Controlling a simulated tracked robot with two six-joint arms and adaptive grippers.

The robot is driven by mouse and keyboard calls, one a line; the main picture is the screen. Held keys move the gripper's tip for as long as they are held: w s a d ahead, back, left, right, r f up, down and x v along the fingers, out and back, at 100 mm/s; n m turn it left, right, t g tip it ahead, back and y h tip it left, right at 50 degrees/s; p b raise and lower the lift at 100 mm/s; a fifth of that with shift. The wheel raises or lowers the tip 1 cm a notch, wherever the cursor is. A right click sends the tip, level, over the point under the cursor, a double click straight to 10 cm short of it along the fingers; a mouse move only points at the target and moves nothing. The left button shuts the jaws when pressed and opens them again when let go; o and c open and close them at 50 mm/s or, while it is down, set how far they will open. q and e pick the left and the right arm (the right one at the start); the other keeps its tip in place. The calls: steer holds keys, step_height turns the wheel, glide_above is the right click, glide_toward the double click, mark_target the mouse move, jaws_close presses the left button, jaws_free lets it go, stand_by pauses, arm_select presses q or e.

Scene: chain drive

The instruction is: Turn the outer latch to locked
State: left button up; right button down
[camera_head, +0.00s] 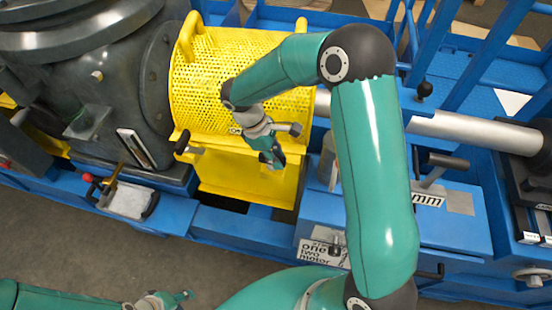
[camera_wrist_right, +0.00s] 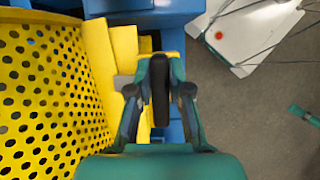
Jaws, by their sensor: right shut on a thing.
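The yellow perforated guard (camera_head: 235,75) is closed over the drive in the head view. It also fills the left of the right wrist view (camera_wrist_right: 45,100). My right gripper (camera_head: 270,157) is at the guard's front edge, toward its right end. In the right wrist view its fingers (camera_wrist_right: 160,95) are shut on a black latch handle (camera_wrist_right: 160,88), one finger on each side. The latch's base is mostly hidden, and I cannot tell its exact angle. A second black latch handle (camera_head: 182,142) is at the guard's left end. My left gripper (camera_head: 175,298) is low in the head view, away from the guard.
A dark machine housing (camera_head: 110,85) stands left of the guard. A silver shaft (camera_head: 470,130) runs to the right over the blue frame (camera_head: 235,228). A small pale tray (camera_head: 130,200) is at the front left. Grey floor (camera_head: 60,240) is clear in front.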

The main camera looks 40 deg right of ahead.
mark_target(260, 154)
stand_by(0.6)
steer(key=c, duration=1.1)
jaws_free()
steer(key=v, duration=1.2)
steer(key=shift+s, duration=0.1)
